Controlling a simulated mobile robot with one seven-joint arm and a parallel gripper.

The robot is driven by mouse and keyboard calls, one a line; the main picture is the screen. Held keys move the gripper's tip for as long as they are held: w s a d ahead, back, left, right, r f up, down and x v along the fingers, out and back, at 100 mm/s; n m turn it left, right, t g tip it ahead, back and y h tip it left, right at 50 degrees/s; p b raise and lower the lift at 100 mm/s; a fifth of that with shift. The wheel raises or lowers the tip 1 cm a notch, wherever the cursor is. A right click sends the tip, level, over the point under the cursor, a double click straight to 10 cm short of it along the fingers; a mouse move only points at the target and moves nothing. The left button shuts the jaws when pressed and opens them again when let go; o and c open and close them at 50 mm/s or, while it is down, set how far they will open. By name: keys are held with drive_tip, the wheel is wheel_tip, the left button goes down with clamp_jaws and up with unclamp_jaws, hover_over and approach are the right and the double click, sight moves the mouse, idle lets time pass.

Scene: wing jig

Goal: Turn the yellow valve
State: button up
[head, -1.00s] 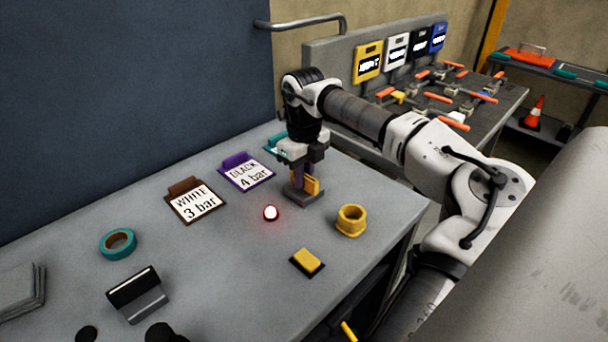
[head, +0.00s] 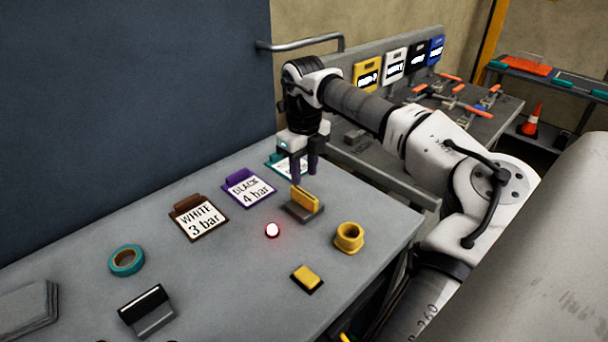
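A yellow upright plate (head: 305,199) stands on a dark grey base (head: 303,213) on the near bench. It looks like a valve handle, though I cannot tell for sure. My gripper (head: 304,182) points down just above and behind it. Its two dark purple fingers are apart with a visible gap and nothing between them. The fingertips appear clear of the yellow plate.
A lit lamp with a red glow (head: 272,230), a yellow cup-like ring (head: 349,238) and a yellow-topped block (head: 307,279) lie near. A second bench holds orange-handled clamps (head: 451,77).

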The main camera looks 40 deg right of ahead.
sight(305, 193)
wheel_tip(305, 193, up, 7)
drive_tip(key=p, duration=0.3)
drive_tip(key=shift+f, duration=0.15)
drive_tip(key=shift+s+f, duration=0.1)
